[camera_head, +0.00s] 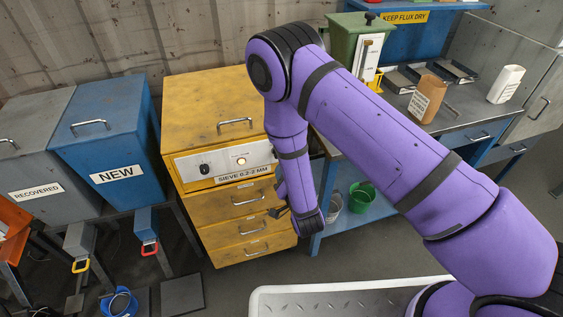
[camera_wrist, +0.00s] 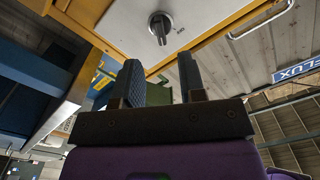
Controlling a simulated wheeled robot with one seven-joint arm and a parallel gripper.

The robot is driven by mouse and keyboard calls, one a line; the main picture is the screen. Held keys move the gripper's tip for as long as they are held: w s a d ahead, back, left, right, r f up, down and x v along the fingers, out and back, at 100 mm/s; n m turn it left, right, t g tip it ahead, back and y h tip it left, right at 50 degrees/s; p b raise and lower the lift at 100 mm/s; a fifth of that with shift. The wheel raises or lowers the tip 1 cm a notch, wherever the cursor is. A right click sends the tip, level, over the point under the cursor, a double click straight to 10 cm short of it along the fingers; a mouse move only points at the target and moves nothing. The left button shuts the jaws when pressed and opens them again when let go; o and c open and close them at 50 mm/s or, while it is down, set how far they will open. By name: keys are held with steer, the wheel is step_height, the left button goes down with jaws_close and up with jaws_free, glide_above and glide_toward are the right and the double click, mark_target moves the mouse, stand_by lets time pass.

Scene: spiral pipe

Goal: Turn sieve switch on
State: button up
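The yellow sieve cabinet (camera_head: 215,100) stands left of my arm, labelled "SIEVE 0.2-2 MM". Its white front panel (camera_head: 222,162) carries a dark rotary switch (camera_head: 205,169) at the left and a small round lamp (camera_head: 241,160) with a pale yellowish centre. I cannot tell if the lamp is lit. In the wrist view the switch (camera_wrist: 160,26) shows as a grey knob with a bar handle on the panel, beyond my fingertips. My gripper (camera_wrist: 160,78) is open and empty, its two dark fingers apart, not touching the switch. In the head view my gripper (camera_head: 278,212) is low by the cabinet drawers.
A blue "NEW" bin (camera_head: 105,140) and a grey "RECOVERED" bin (camera_head: 35,150) stand left of the cabinet. A blue workbench (camera_head: 440,140) with trays and containers is at the right. A green bucket (camera_head: 362,197) sits below it. Open floor lies before the cabinet.

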steer(key=v, duration=0.3)
steer(key=shift+s, duration=0.15)
stand_by(0.4)
steer(key=w+d+r+g+h, duration=0.1)
steer(key=w+d+r+g, duration=0.3)
steer(key=r, duration=0.7)
steer(key=w+d+r+h, duration=0.15)
steer(key=w+r, duration=0.35)
steer(key=r, duration=0.6)
steer(key=s+d+r+g, duration=0.2)
steer(key=d+r, duration=0.3)
steer(key=r, duration=0.3)
steer(key=s+d+r+n+g, duration=0.2)
steer(key=s+d+r+g, duration=0.1)
steer(key=s+d+r, duration=0.75)
steer(key=s+d+r+g+h, duration=0.1)
steer(key=s+d+r, duration=0.1)
steer(key=s, duration=0.8)
steer(key=s+d+r+n+g+h, duration=0.1)
steer(key=s+d+r+g, duration=0.1)
steer(key=s, duration=0.9)
steer(key=shift+d+r, duration=0.5)
steer(key=shift+d, duration=0.2)
